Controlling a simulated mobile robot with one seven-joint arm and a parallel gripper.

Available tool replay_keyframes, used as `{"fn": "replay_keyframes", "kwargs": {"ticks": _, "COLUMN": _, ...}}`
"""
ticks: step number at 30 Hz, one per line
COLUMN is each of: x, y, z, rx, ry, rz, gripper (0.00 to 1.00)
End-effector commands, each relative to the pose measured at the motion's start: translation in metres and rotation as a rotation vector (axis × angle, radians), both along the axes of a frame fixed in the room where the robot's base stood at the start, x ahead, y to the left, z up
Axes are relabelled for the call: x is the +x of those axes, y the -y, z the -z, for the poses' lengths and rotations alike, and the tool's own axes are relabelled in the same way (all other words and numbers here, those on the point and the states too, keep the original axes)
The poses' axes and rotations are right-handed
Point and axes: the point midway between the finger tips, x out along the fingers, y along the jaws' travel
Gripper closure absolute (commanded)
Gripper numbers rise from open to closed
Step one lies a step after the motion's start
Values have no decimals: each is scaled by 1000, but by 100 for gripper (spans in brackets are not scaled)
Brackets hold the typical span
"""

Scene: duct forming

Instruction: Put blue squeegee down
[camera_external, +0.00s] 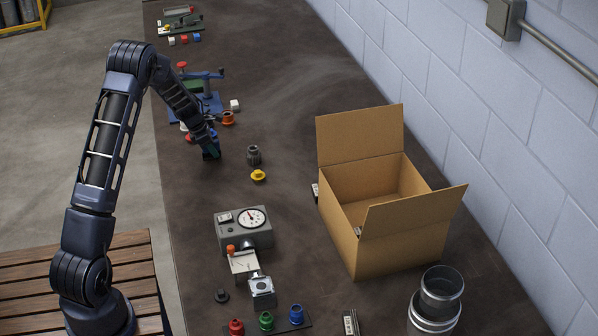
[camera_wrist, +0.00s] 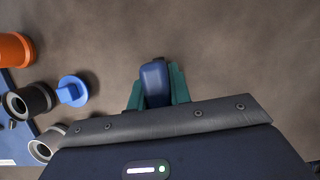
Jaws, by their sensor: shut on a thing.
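The blue squeegee (camera_wrist: 155,84) shows as a dark blue, rounded piece between the teal fingers of my gripper (camera_wrist: 156,88) in the wrist view. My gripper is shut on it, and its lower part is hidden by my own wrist. In the outside view, my gripper (camera_external: 210,154) is low over the left part of the dark bench (camera_external: 290,130), near the blue fixture. The squeegee is too small there to make out clearly. I cannot tell whether it touches the bench top.
Beside my gripper in the wrist view are a blue plug (camera_wrist: 73,91), a dark sleeve (camera_wrist: 30,101) and an orange ring (camera_wrist: 14,49). A grey knurled part (camera_external: 254,155) and yellow cap (camera_external: 259,175) stand to the right. An open cardboard box (camera_external: 400,240) is farther right.

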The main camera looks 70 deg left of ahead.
Motion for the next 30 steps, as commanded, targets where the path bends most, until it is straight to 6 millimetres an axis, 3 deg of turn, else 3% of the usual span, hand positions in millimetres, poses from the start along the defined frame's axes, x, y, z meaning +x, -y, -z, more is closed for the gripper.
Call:
{"fn": "replay_keyframes", "kwargs": {"ticks": 2, "x": 0, "y": 0, "z": 2, "rx": 0, "ry": 0, "rz": 0, "gripper": 100}}
{"fn": "replay_keyframes", "kwargs": {"ticks": 3, "x": 0, "y": 0, "z": 2, "rx": 0, "ry": 0, "rz": 0, "gripper": 72}}
{"fn": "replay_keyframes", "kwargs": {"ticks": 6, "x": 0, "y": 0, "z": 2, "rx": 0, "ry": 0, "rz": 0, "gripper": 58}}
{"fn": "replay_keyframes", "kwargs": {"ticks": 17, "x": -1, "y": 0, "z": -4, "rx": 1, "ry": 0, "rz": 0, "gripper": 58}}
{"fn": "replay_keyframes", "kwargs": {"ticks": 30, "x": -29, "y": 0, "z": -74, "rx": 2, "ry": 1, "rz": 0, "gripper": 58}}
